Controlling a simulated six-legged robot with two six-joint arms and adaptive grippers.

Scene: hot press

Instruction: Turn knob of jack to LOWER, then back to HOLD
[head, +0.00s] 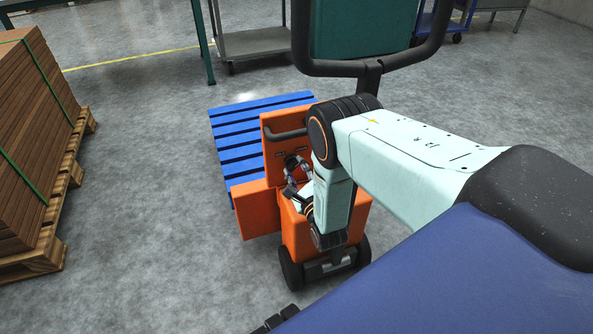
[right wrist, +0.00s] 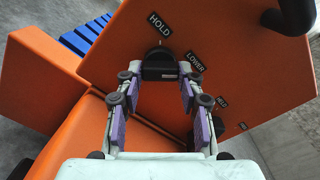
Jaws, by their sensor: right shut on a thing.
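The orange pallet jack (head: 262,212) stands in the middle of the head view, with an upright panel and a black handle bar (head: 285,135). In the right wrist view, the black knob (right wrist: 159,67) sits on the orange panel (right wrist: 225,35). A HOLD label (right wrist: 160,24) is above it and a LOWER label (right wrist: 196,62) is to its right. My right gripper (head: 297,168) reaches the panel; in the right wrist view its fingers (right wrist: 158,78) are shut on the knob from both sides. I cannot tell which label the knob points at. My left gripper is not in view.
A blue pallet (head: 235,140) lies behind the jack. A wooden pallet (head: 50,235) with stacked brown boards (head: 35,130) stands at the left. A grey cart (head: 250,42) is at the back. The floor between the stack and jack is clear.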

